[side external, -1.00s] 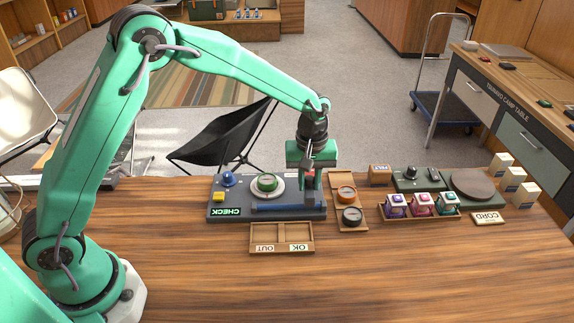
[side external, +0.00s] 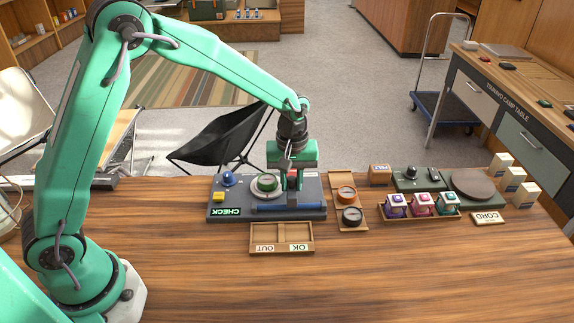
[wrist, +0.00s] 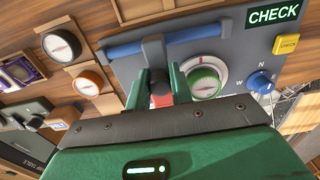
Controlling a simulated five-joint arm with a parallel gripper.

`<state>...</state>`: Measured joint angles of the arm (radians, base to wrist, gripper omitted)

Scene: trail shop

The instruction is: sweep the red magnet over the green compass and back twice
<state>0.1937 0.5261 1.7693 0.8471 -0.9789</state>
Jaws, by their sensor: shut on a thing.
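The green compass (side external: 267,182) sits in a pale round seat on the grey check board (side external: 232,200). It also shows in the wrist view (wrist: 204,82), with its needle visible. My gripper (side external: 292,177) is shut on the red magnet (side external: 292,186), just to the right of the compass in the side view. In the wrist view the red magnet (wrist: 161,100) is between my fingertips, beside the compass and apart from it. The gap between the magnet and the board is hard to judge.
A blue bar (side external: 290,207) runs along the board's front edge. A blue knob (side external: 228,179) and yellow button (side external: 218,197) are at its left. An orange compass (side external: 346,193) and black compass (side external: 352,216) stand right. An OK/OUT tray (side external: 281,247) lies in front.

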